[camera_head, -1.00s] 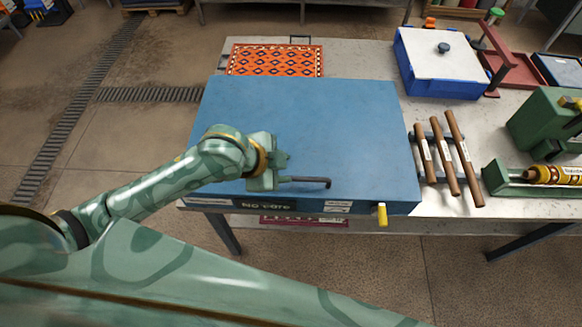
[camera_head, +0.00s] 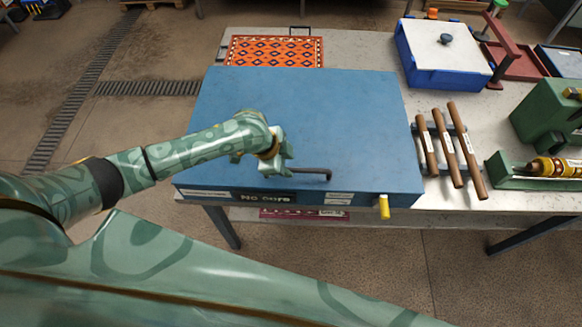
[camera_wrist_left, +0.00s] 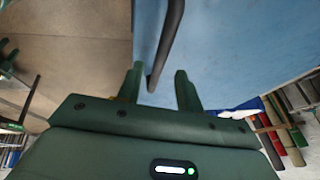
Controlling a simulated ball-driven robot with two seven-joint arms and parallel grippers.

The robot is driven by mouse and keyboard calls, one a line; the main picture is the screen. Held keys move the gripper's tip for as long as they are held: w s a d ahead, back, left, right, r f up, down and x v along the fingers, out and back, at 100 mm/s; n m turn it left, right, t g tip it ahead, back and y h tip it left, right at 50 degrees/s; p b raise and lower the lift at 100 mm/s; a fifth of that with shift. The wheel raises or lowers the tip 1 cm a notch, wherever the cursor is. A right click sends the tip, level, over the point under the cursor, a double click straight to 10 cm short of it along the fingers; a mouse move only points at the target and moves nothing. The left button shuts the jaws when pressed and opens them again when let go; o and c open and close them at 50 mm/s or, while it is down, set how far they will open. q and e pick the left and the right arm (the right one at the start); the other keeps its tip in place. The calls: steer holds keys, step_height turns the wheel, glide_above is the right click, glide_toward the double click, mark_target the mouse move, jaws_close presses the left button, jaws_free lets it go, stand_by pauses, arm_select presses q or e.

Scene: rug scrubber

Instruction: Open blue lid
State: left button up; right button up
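A wide blue lid (camera_head: 310,110) lies closed and flat on a box on the table, in the middle of the head view. A dark bar handle (camera_head: 312,171) stands near its front edge; it also shows in the left wrist view (camera_wrist_left: 168,45). My left gripper (camera_head: 290,168) is at the handle's left end, over the front of the lid. In the left wrist view its two fingers (camera_wrist_left: 161,85) are apart, with the handle's near end between them. Contact with the fingers cannot be made out. My right gripper is in neither view.
A yellow tab (camera_head: 384,207) sticks out at the box's front right. Right of it are wooden-handled tools (camera_head: 447,148), a green machine (camera_head: 545,120) and a blue tub (camera_head: 440,77) with a white top. A patterned orange rug (camera_head: 274,51) lies behind the lid.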

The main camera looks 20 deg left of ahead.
mark_target(294, 169)
arm_select(q)
steer(key=shift+x, duration=1.55)
jaws_close()
